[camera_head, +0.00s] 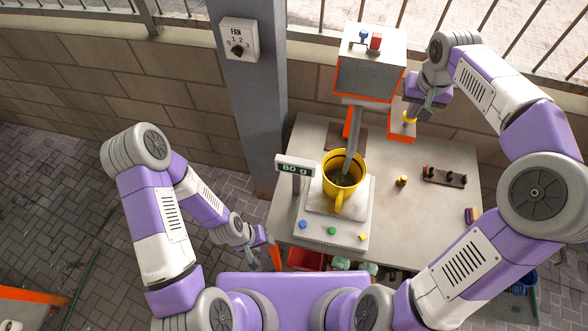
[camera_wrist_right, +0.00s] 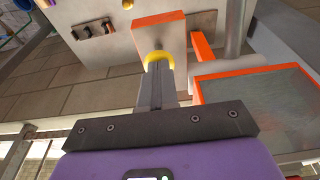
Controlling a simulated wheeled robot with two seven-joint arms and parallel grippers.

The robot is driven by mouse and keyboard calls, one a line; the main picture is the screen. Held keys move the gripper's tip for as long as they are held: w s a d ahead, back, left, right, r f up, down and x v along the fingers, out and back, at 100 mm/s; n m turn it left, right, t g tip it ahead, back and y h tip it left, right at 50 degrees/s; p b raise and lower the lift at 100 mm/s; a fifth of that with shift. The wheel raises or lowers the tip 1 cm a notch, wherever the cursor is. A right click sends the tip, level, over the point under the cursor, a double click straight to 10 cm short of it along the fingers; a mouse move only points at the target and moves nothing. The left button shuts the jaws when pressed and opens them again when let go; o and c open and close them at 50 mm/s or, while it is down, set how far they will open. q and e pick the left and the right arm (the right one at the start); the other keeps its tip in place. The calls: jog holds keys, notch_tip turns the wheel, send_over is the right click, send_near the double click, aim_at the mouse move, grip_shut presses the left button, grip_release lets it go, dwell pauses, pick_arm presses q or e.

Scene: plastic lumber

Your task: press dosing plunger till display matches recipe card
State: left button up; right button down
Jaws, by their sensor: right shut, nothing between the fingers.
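The dosing machine has a grey hopper (camera_head: 370,75) with orange trim at the back of the table. Its yellow plunger (camera_head: 409,117) sits on an orange block right of the hopper. My right gripper (camera_head: 427,103) is shut and empty, with its fingertips at the plunger; the wrist view shows the yellow plunger (camera_wrist_right: 158,58) just beyond the closed fingers (camera_wrist_right: 155,85). I cannot tell whether they touch. The display (camera_head: 295,167) reads 80 g. A yellow mug (camera_head: 343,174) with dark contents stands on the scale under the spout. My left gripper (camera_head: 262,250) hangs low by the table's front left. I cannot make out a recipe card.
The scale base (camera_head: 320,228) has blue, green and yellow buttons. A small brass weight (camera_head: 402,181) and a dark rack with pegs (camera_head: 444,177) lie right of the mug. A grey post with a fan switch (camera_head: 239,41) stands left. Bins are below the table front.

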jog(key=shift+w+d+r+p, duration=0.25)
jog(key=shift+w+r+p, duration=0.05)
jog(key=shift+r+p, duration=0.25)
notch_tip(320, 180, up, 2)
jog(key=shift+s+a+r+p, duration=0.1)
jog(key=shift+a+p, duration=0.05)
jog(key=shift+p, duration=0.65)
jog(key=shift+r+p, duration=0.65)
dwell(0.6)
